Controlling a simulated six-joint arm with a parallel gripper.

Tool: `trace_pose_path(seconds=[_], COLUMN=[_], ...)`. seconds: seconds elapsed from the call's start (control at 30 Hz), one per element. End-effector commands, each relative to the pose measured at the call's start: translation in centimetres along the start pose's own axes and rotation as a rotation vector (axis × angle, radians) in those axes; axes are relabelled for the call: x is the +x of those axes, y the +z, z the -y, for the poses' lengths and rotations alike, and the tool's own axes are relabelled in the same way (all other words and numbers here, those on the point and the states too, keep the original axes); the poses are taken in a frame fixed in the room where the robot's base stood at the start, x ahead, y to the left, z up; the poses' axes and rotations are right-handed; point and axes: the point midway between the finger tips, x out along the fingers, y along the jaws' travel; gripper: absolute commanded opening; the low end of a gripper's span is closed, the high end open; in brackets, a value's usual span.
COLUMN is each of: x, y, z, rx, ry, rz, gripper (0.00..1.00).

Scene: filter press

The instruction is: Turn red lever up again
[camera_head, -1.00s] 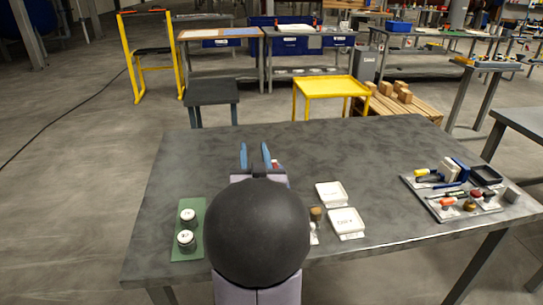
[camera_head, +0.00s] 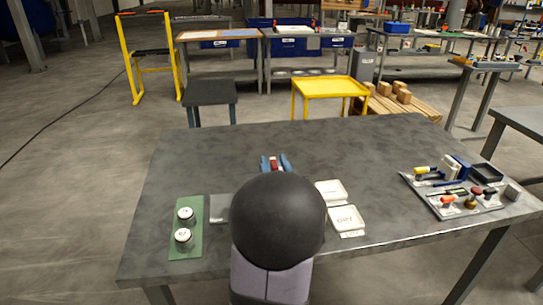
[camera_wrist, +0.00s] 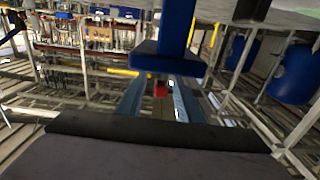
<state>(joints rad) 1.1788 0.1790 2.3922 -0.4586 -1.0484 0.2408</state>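The red lever (camera_head: 273,162) shows as a small red end on the far side of my gripper in the head view. In the wrist view the red end (camera_wrist: 160,89) lies between my two blue fingers, with a gap on each side. My gripper (camera_head: 276,164) is open, and its fingers also show in the wrist view (camera_wrist: 160,98). A blue block with a post (camera_wrist: 168,58) is just above the red end in the wrist view. My arm hides most of the press in the head view, so the lever's angle cannot be told.
A green mat (camera_head: 187,249) with two white-lidded jars is at the left, beside a grey plate (camera_head: 220,208). White trays (camera_head: 346,218) are right of my arm. A tool tray (camera_head: 470,210) is at the far right. The table (camera_head: 360,150) is clear between and behind.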

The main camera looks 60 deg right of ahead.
Motion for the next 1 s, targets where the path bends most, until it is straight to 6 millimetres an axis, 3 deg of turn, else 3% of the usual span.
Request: trace_pose_path(seconds=[0.3, 0.7, 0.83, 1.0], x=[3.5, 4.1, 4.1, 4.1], y=[0.0, 0.0, 0.0, 0.0], z=[0.0, 0.0, 0.0, 0.0], rx=[0.001, 0.001, 0.001, 0.001], ry=[0.0, 0.0, 0.0, 0.001], rz=[-0.001, 0.0, 0.0, 0.0], gripper=[0.33, 0.33, 0.02, 0.0])
